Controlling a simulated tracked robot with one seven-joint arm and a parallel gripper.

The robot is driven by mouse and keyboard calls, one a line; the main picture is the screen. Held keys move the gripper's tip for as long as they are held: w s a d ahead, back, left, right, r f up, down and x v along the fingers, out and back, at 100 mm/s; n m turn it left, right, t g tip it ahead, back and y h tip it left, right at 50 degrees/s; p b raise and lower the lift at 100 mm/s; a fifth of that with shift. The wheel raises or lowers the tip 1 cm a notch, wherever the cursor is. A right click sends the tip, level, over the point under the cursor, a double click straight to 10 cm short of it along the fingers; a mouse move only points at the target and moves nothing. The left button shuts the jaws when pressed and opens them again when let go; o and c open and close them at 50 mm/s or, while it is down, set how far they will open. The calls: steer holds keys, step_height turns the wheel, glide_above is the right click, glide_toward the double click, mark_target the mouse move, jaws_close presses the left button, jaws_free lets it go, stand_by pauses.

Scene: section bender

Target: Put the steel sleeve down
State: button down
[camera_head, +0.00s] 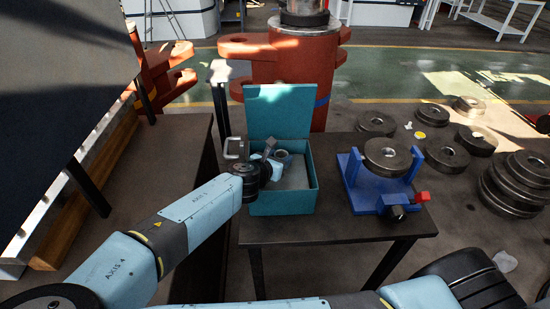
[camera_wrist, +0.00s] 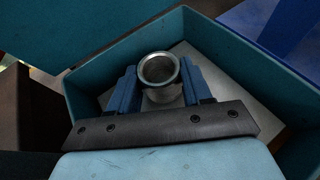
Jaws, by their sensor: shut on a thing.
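The steel sleeve (camera_wrist: 159,70) is a short grey metal tube with an open round end facing the wrist camera. My gripper (camera_wrist: 158,88) has its blue fingers on either side of the sleeve and is shut on it. In the head view, my gripper (camera_head: 274,160) reaches in over the left side of an open teal box, and part of the sleeve (camera_head: 282,156) shows by the fingers. The sleeve is within the box's walls. I cannot tell whether it touches the box floor.
The teal box (camera_head: 282,203) stands on a dark table (camera_head: 340,229), its lid (camera_head: 280,112) raised at the back. A blue fixture (camera_head: 373,190) holding a thick steel ring (camera_head: 387,154) stands to the right. Several steel rings lie on the floor beyond. A red machine (camera_head: 290,70) stands behind.

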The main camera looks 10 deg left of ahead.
steer(key=shift+s+a, duration=0.1)
steer(key=shift+s, duration=0.15)
steer(key=shift+f, duration=0.4)
steer(key=shift+f, duration=0.1)
steer(key=shift+c, duration=2.4)
jaws_free()
